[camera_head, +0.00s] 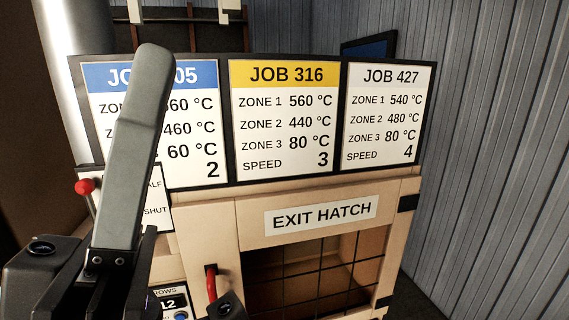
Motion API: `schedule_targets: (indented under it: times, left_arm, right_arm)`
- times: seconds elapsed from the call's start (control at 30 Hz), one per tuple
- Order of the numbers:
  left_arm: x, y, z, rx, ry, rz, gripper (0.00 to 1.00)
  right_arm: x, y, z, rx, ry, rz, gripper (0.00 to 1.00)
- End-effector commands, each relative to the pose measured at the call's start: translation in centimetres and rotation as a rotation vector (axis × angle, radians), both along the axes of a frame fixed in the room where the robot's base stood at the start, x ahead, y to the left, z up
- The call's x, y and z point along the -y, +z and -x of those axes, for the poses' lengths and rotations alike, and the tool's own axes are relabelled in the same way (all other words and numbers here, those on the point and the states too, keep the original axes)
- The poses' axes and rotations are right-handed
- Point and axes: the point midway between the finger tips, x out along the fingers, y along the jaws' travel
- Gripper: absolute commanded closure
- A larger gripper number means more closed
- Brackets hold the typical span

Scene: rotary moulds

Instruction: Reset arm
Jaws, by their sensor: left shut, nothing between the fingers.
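My left gripper (153,62) rises close to the camera at the left. Its long grey fingers are shut together with nothing held, pointing up. They cover part of the left job card (193,145), whose number is partly hidden, and part of the smaller card below it. The fingers look apart from the machine, though the depth is hard to tell. My right gripper is not in view.
A cream machine carries the job board, with JOB 316 (284,120) and JOB 427 (385,117). Below are the exit hatch label (320,215), a barred opening (325,270), a red handle (211,284) and a red knob (85,187). A corrugated wall (490,160) stands right.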

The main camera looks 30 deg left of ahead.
Motion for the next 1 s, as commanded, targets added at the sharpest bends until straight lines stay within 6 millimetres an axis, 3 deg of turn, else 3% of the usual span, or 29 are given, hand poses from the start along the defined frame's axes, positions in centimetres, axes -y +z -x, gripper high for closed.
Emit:
schedule_targets:
  times: [0.1, 0.17, 0.2, 0.4, 0.5, 0.6, 0.83, 1.0]
  left_arm:
    - [-1.1, -2.8, -4.6, -0.233, 0.340, -0.138, 1.00]
    - [-1.2, -4.5, -6.7, -0.334, 0.479, -0.247, 1.00]
    - [-1.2, -1.3, -6.4, -0.318, 0.495, -0.255, 1.00]
    - [-1.1, 6.5, -6.5, -0.316, 0.485, -0.251, 1.00]
    - [-1.1, 9.8, -6.5, -0.316, 0.484, -0.250, 1.00]
    - [-1.1, 11.7, -6.5, -0.317, 0.483, -0.250, 1.00]
    - [-1.1, 11.8, -6.5, -0.316, 0.482, -0.250, 1.00]
    - [-1.1, 8.8, -6.5, -0.316, 0.482, -0.250, 1.00]
  right_arm:
    - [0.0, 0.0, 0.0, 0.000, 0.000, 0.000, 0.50]
    - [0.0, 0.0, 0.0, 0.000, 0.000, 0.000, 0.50]
    - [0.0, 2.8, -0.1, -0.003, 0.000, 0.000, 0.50]
    - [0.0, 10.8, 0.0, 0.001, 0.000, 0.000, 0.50]
    - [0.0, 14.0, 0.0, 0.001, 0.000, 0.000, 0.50]
    - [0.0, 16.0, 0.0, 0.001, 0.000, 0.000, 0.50]
    - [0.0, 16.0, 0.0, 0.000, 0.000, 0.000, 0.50]
    - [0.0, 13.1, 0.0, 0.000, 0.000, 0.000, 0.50]
